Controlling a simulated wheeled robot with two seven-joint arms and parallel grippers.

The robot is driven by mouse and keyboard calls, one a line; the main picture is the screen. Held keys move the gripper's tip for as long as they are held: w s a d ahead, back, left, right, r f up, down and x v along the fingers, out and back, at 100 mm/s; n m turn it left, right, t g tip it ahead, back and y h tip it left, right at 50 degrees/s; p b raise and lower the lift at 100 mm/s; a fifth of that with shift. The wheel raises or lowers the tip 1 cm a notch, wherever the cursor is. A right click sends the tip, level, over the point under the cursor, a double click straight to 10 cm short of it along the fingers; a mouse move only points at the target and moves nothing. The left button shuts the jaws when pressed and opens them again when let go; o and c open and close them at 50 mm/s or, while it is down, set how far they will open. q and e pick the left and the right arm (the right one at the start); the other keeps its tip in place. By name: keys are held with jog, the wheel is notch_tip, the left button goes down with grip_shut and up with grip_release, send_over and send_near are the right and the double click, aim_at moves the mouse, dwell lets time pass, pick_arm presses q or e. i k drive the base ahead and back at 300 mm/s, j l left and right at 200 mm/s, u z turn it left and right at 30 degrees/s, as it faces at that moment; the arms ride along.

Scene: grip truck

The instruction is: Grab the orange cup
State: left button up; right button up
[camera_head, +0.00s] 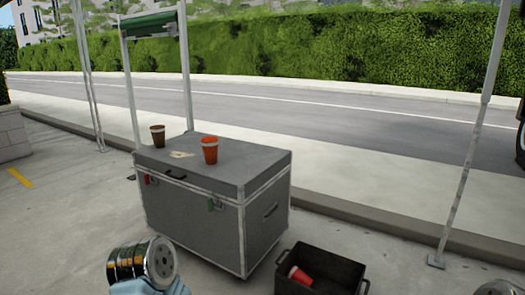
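An orange cup (210,150) stands upright on top of a grey flight case (185,205), near the middle of its lid. A brown cup (158,135) stands to its left, closer to the case's back left corner. A red-orange cup (301,275) lies tilted in a black crate (348,264) on the ground. Part of my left arm shows at the bottom left, in front of the case and apart from the cups. A small part of my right arm shows at the bottom right corner. No fingers of either gripper are visible.
A small flat pale item (181,154) lies on the lid between the cups. Metal poles (188,70) with a green roll rise behind the case. Another pole (468,150) stands at right. Open pavement lies left of the case; a curb and road run behind.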

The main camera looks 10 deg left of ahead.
aim_at(210, 145)
jog(key=i+j+z, duration=0.15)
jog(key=j+z, duration=1.1)
jog(key=i+j, duration=0.05)
jog(key=j, duration=0.05)
